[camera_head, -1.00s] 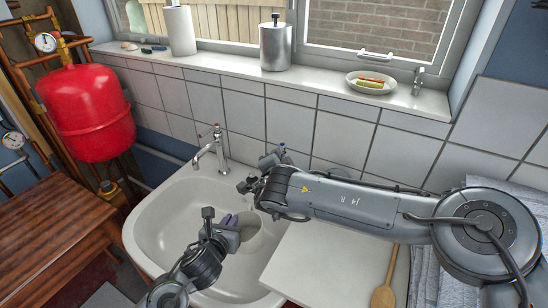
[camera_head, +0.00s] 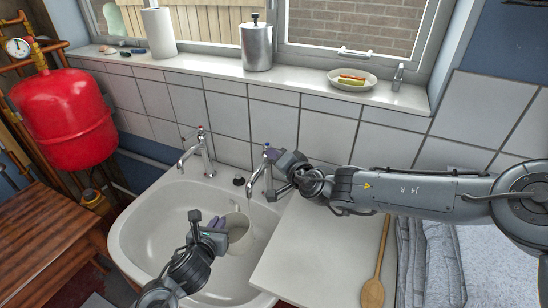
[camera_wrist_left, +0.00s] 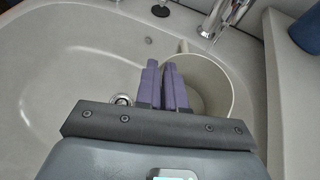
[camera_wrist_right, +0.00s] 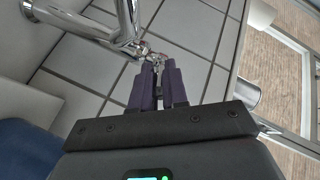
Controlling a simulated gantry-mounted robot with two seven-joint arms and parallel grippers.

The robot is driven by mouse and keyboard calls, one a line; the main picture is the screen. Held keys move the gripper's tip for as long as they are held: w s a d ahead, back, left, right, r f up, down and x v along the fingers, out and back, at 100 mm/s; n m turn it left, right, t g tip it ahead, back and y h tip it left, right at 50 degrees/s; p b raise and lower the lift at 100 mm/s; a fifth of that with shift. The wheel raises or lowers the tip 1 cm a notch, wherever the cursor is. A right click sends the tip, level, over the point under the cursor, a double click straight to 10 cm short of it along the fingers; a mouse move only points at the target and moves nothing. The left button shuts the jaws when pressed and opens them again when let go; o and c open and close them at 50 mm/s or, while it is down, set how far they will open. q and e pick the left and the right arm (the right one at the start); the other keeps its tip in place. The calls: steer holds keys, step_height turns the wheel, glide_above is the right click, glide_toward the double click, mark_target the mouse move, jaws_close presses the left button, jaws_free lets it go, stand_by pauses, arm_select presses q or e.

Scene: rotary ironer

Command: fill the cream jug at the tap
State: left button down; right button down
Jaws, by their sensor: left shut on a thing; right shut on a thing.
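The cream jug (camera_head: 239,236) stands in the right part of the white sink (camera_head: 135,240), below the right-hand tap (camera_head: 266,182). My left gripper (camera_head: 218,222) is shut on the jug's rim, its purple fingers at the wall; they also show in the left wrist view (camera_wrist_left: 166,64). My right gripper (camera_head: 272,155) is shut on the top handle of the right-hand tap, also seen in the right wrist view (camera_wrist_right: 158,62). A thin stream of water (camera_head: 250,212) falls from the spout toward the jug's mouth. The water level inside cannot be made out.
A second tap (camera_head: 198,152) stands on the sink's back left. A white board (camera_head: 312,250) with a wooden spoon (camera_head: 374,285) lies right of the sink. The windowsill (camera_head: 205,68) holds a paper roll, a metal dispenser and a plate. A red tank (camera_head: 65,118) is at the left.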

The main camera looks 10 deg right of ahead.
steer(key=shift+f, duration=0.15)
steer(key=c, duration=1.1)
jaws_free()
steer(key=shift+c, duration=0.2)
steer(key=shift+r, duration=0.25)
step_height(320, 180, up, 10)
steer(key=shift+f, duration=0.1)
